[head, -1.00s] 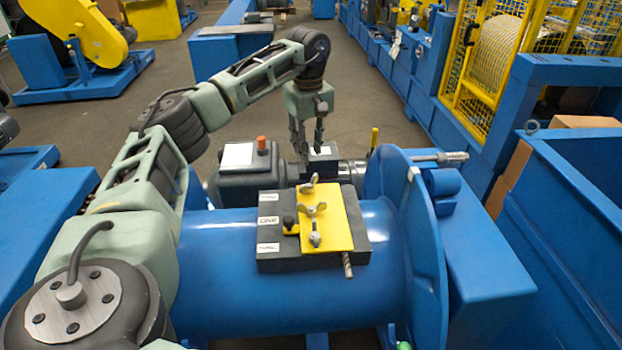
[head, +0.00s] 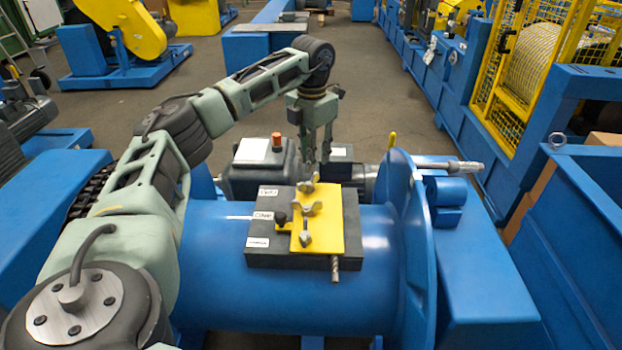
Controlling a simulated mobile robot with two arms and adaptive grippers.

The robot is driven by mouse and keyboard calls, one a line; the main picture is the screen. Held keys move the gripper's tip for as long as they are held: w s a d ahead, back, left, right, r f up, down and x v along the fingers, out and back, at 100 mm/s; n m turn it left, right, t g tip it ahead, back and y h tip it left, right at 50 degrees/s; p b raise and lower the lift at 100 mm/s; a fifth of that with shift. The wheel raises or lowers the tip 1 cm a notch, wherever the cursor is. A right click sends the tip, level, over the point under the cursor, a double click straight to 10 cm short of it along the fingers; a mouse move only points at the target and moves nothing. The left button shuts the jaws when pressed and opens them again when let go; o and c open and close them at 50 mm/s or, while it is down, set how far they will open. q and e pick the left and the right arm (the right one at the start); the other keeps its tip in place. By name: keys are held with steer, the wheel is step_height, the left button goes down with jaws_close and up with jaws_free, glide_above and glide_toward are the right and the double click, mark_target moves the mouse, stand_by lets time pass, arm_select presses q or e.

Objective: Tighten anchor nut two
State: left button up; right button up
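A yellow plate (head: 328,230) lies on a dark grey block (head: 348,215) on top of a blue drum (head: 215,265). Wing nuts stand in a row along the plate: a far one (head: 307,186), a middle one (head: 304,209) and a near one (head: 305,236). White labels sit along the block's left edge; the far label (head: 268,191) appears to read TWO. My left gripper (head: 318,161) points down just above and behind the far wing nut. Its fingers show a gap and look empty; the tips partly overlap the nut's surroundings, so contact is unclear. My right gripper is out of view.
A dark motor (head: 250,180) with an orange cap (head: 277,142) stands behind the drum. The drum's blue flange (head: 412,250) rises on the right. A blue bin (head: 575,230) stands at far right.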

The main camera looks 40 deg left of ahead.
mark_target(310, 177)
arm_select(q)
step_height(310, 177, down, 8)
steer(key=shift+s+a+r, duration=0.1)
stand_by(0.4)
jaws_close()
